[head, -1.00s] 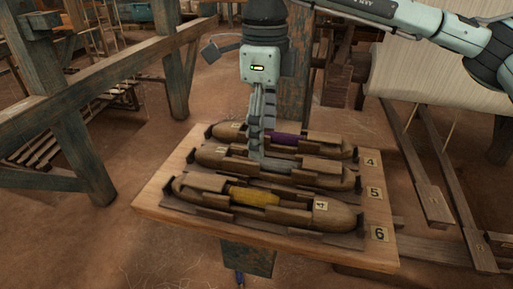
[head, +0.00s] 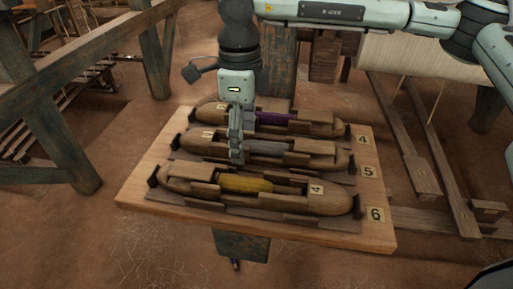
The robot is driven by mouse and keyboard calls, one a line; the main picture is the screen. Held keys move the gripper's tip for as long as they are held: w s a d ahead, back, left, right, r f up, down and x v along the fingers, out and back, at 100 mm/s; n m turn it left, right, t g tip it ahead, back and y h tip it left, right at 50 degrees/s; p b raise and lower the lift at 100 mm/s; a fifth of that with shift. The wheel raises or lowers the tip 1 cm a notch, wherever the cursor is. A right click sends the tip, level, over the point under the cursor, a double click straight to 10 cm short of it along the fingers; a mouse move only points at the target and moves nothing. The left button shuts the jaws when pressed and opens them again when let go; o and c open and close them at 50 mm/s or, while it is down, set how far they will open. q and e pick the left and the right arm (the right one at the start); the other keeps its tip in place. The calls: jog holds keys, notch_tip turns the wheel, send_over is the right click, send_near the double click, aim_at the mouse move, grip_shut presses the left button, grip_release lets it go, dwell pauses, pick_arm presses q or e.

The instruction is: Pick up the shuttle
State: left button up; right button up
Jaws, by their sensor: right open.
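Three long wooden shuttles lie side by side on a wooden board (head: 140,197). The far shuttle (head: 325,127) holds purple yarn, the middle shuttle (head: 318,161) holds grey yarn, and the near shuttle (head: 327,198) holds yellow yarn. My right gripper (head: 237,157) points down at the middle shuttle, left of its grey yarn, with its fingers open. The fingers hide part of that shuttle. I cannot tell whether they touch it. My left gripper is not in view.
Number labels 4, 5 and 6 (head: 375,214) mark the board's right edge. Small dark upright stops stand at the shuttle ends. Blue-grey timber beams (head: 62,140) stand at left, and wooden treadles (head: 463,195) lie at right. Bare earth floor surrounds the board.

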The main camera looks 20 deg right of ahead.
jog(key=c, duration=1.5)
jog(key=shift+r, duration=0.15)
jog(key=shift+r, duration=1.75)
jog(key=shift+w+r, duration=0.25)
jog(key=shift+r, duration=0.05)
jog(key=w+r, duration=0.2)
jog(key=w, duration=0.1)
jog(key=w+r, duration=0.2)
jog(key=w, duration=0.2)
jog(key=w+r, duration=0.2)
jog(key=w, duration=0.2)
jog(key=shift+w+a+r, duration=0.1)
jog(key=shift+a+r, duration=0.15)
jog(key=shift+r, duration=0.1)
